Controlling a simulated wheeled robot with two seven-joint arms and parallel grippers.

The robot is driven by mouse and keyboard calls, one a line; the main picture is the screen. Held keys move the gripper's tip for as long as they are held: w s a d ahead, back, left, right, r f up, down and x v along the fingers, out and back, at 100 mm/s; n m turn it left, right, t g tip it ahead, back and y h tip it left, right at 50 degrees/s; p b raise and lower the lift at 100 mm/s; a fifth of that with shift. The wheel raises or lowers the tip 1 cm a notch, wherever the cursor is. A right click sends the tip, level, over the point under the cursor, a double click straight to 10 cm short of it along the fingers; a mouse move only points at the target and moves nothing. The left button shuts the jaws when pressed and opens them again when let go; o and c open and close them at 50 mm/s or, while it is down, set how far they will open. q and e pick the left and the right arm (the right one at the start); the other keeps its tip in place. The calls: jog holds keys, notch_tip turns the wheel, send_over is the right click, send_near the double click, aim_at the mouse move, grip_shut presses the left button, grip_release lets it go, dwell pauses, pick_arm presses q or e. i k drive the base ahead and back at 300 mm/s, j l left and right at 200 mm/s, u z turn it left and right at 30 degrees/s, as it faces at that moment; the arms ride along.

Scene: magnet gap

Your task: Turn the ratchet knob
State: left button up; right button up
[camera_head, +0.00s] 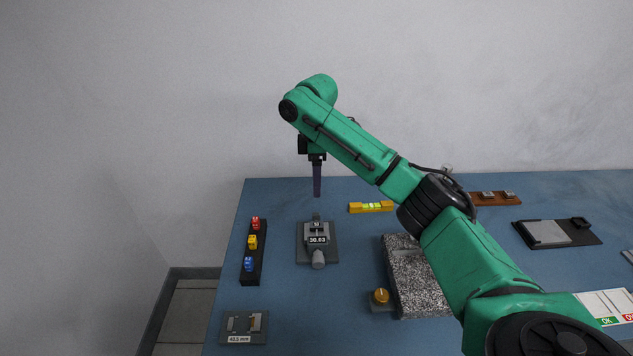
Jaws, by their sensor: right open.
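A grey measuring device (304,241) stands on the blue table, with a small display that seems to read 30.03. A light grey knob (318,259), which looks like the ratchet knob, sticks out from its near side. My right gripper (317,192) points down above and behind the device, apart from it. It is open, but its fingers overlap in this view and I see nothing between them. My left gripper is not in view.
A black rack (246,275) with red, yellow and blue pieces stands left of the device. A grey block labelled 40.5 mm or similar (258,323) lies nearer. A yellow level (371,207), a speckled granite block (410,290) and a brass knob (381,296) are to the right.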

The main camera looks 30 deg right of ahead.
aim_at(318, 260)
jog(key=k+l, duration=0.25)
jog(key=k, duration=0.2)
jog(key=k+l, duration=0.25)
jog(key=k, duration=0.25)
jog(key=k+l, duration=0.25)
jog(key=k, duration=0.2)
jog(key=k+l, duration=0.25)
jog(key=k, duration=0.2)
